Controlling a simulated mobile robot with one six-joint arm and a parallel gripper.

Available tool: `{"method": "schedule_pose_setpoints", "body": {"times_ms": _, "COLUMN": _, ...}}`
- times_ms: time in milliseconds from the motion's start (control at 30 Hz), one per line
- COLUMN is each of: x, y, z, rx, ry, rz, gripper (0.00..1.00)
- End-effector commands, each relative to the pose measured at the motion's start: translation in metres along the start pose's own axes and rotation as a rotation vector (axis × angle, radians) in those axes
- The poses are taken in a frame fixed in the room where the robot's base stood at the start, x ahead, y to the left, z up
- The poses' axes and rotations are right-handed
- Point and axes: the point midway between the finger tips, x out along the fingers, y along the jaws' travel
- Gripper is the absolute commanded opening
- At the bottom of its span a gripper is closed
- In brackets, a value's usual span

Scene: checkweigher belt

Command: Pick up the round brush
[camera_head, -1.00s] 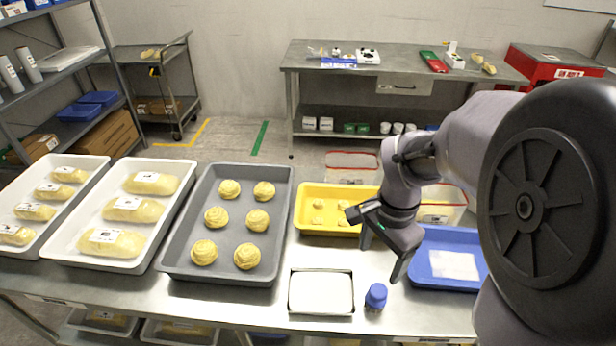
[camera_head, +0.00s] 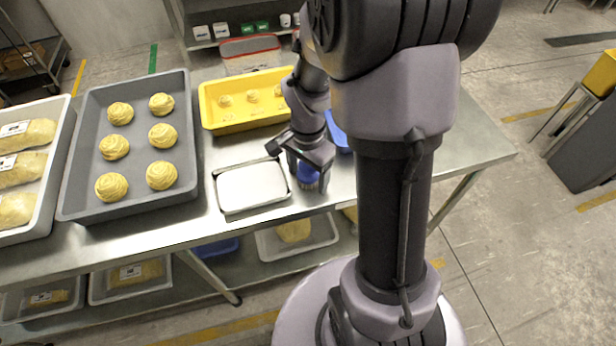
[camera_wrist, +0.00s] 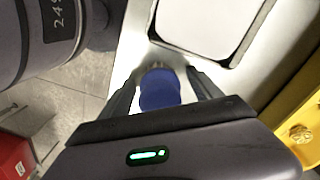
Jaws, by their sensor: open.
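The round brush has a blue body (camera_head: 308,174) and stands on the steel table (camera_head: 205,226), just right of a small metal tray. My gripper (camera_head: 309,185) is over it from above, with the fingers on either side. In the wrist view the blue brush (camera_wrist: 160,90) sits between the two open fingers of my gripper (camera_wrist: 160,85), with a little of its pale bristles showing at its far end. A gap seems to show between the fingers and the brush, though contact is hard to judge. Part of the brush is hidden by my gripper in the head view.
The metal tray (camera_head: 219,190) lies close to the left of the brush. A yellow tray (camera_head: 236,122) of small buns is behind, and a blue tray (camera_head: 339,136) shows partly behind my arm. A grey tray (camera_head: 82,150) holds several pastries. Table is clear toward the right.

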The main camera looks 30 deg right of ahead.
Motion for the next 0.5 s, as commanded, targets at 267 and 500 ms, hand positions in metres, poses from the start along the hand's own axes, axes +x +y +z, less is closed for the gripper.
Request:
{"method": "schedule_pose_setpoints", "body": {"times_ms": 267, "x": -0.0031, "y": -0.0003, "z": -0.0002, "rx": 0.000, "ry": 0.001, "rz": -0.001, "gripper": 0.42}}
{"method": "schedule_pose_setpoints", "body": {"times_ms": 500, "x": -0.0031, "y": -0.0003, "z": -0.0002, "rx": -0.001, "ry": 0.001, "rz": -0.001, "gripper": 0.00}}
